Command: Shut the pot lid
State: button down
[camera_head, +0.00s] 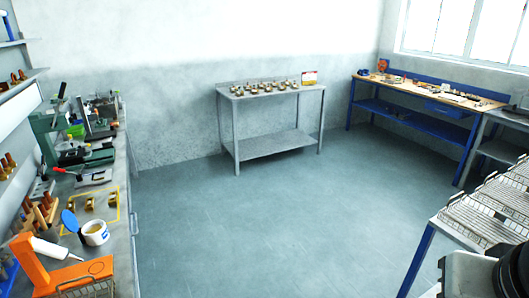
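A small white pot (96,238) stands on the left bench near its front edge. The hinge between lid and pot is too small to make out. My gripper is not in view.
On the left bench (122,190), an orange stand (32,262) and a white tube (52,249) are close to the pot. Brass parts (93,204) lie behind it. Wire mesh trays (470,215) are at right. The middle floor (250,220) is clear.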

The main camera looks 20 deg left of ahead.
aim_at(71, 223)
jog(key=i+j+u, duration=0.2)
jog(key=i+u, duration=0.25)
jog(key=i+j+u, duration=0.1)
jog(key=i+u, duration=0.15)
jog(key=u, duration=0.15)
jog(key=i+u, duration=1.15)
jog(key=u, duration=0.15)
jog(key=i+l+u, duration=0.2)
jog(key=u, duration=0.2)
jog(key=i+l+u, duration=0.1)
jog(key=i+u, duration=0.15)
jog(key=u, duration=0.2)
jog(key=i+l+u, duration=0.15)
jog(key=u, duration=0.25)
jog(key=i+l+u, duration=0.25)
jog(key=u, duration=0.2)
jog(key=i+l+u, duration=0.15)
jog(key=l+u, duration=0.25)
